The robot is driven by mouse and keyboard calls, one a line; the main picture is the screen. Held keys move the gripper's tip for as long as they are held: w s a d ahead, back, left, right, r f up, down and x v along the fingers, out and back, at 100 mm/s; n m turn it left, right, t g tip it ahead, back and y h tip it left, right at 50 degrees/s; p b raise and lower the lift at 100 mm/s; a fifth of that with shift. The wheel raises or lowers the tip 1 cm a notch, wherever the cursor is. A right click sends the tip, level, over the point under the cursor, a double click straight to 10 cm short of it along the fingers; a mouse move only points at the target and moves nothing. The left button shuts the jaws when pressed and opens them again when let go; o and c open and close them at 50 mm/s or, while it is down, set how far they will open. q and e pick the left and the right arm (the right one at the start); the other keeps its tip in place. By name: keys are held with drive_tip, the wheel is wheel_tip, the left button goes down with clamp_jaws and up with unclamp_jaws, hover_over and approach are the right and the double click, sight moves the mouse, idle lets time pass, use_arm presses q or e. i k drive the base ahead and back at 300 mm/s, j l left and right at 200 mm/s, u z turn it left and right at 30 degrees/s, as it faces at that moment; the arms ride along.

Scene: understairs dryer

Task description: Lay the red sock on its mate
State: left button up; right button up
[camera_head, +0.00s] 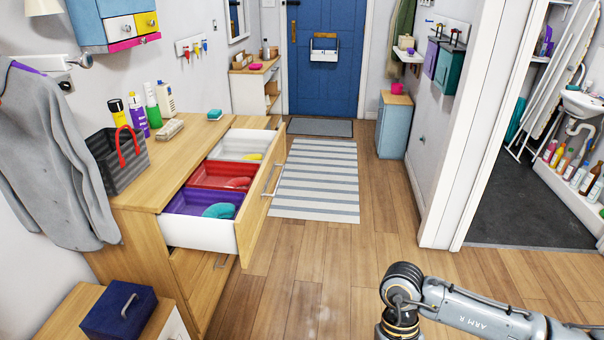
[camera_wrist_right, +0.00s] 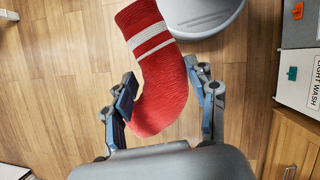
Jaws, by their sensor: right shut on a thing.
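My right gripper (camera_wrist_right: 162,80) is shut on a red sock (camera_wrist_right: 158,98) with white stripes near its upper end. The sock hangs curved between the fingers, above the wooden floor. In the head view my right arm shows at the lower right, but its gripper and the held sock are out of that view. A reddish sock-like item (camera_head: 238,183) lies in the red bin (camera_head: 205,173) of the open drawer; I cannot tell its pattern. My left gripper is in neither view.
The open drawer (camera_head: 198,233) also holds a white bin (camera_head: 232,146) with a yellow item and a purple bin (camera_head: 183,205) with a teal item. In the wrist view, a pale round basin (camera_wrist_right: 205,14) and a "LIGHT WASH" box (camera_wrist_right: 298,78) are near.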

sight(237, 186)
drive_tip(key=i+l+z, duration=0.15)
drive_tip(key=i+z, duration=0.45)
drive_tip(key=i, duration=0.15)
drive_tip(key=i+l+u, duration=0.15)
drive_tip(key=i+u, duration=0.15)
drive_tip(key=i, duration=0.35)
drive_tip(key=i+l+u, duration=0.1)
drive_tip(key=i+u, duration=0.15)
drive_tip(key=u, duration=0.2)
drive_tip(key=i+l+u, duration=0.2)
drive_tip(key=u, duration=0.3)
drive_tip(key=i+l+u, duration=0.25)
drive_tip(key=u, duration=0.2)
drive_tip(key=i+l+u, duration=0.15)
drive_tip(key=l+u, duration=0.3)
drive_tip(key=i+l+u, duration=0.1)
drive_tip(key=l+u, duration=0.85)
drive_tip(key=i+l, duration=0.05)
drive_tip(key=l, duration=0.05)
